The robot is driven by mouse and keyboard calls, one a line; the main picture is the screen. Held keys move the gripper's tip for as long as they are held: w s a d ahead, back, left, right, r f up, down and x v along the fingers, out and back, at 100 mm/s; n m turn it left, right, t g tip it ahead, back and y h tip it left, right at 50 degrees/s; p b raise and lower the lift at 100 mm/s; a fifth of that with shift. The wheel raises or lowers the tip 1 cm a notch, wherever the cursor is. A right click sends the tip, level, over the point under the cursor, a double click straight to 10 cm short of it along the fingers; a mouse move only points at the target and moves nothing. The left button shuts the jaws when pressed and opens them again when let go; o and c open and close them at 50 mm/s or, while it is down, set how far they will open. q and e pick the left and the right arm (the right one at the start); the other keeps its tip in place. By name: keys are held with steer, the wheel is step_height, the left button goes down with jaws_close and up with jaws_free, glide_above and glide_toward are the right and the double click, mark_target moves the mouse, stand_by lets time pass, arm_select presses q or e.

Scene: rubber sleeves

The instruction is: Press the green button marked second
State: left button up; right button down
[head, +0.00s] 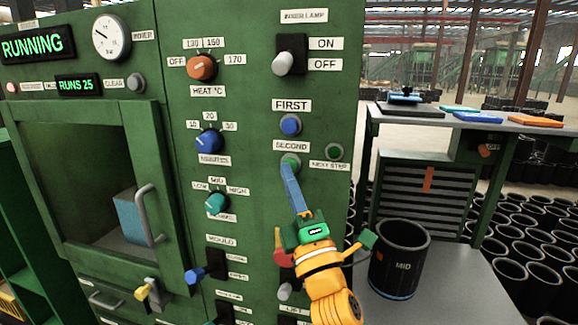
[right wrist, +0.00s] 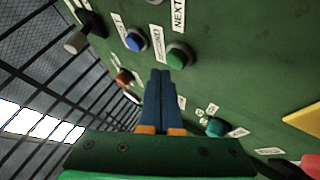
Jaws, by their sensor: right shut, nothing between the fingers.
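The green button (head: 290,160) sits in a grey ring below the SECOND label (head: 291,146) on the green machine panel. In the right wrist view, the green button (right wrist: 177,58) lies just beyond and right of my fingertips. My right gripper (head: 287,169) is shut and empty, with its blue fingers pointing up at the button's lower edge; the fingers also show side by side in the right wrist view (right wrist: 160,73). I cannot tell whether the tips touch the button. My left gripper is out of view.
The blue FIRST button (head: 290,125) is just above, and the green NEXT STEP lamp (head: 334,151) is to the right. A black MID sleeve (head: 400,250) stands on the grey bench. The display (head: 32,44) reads RUNNING.

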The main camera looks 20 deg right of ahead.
steer(key=s+a, duration=0.1)
steer(key=s, duration=0.1)
steer(key=s+a, duration=0.1)
steer(key=s, duration=0.1)
steer(key=shift+a+p, duration=0.4)
stand_by(0.6)
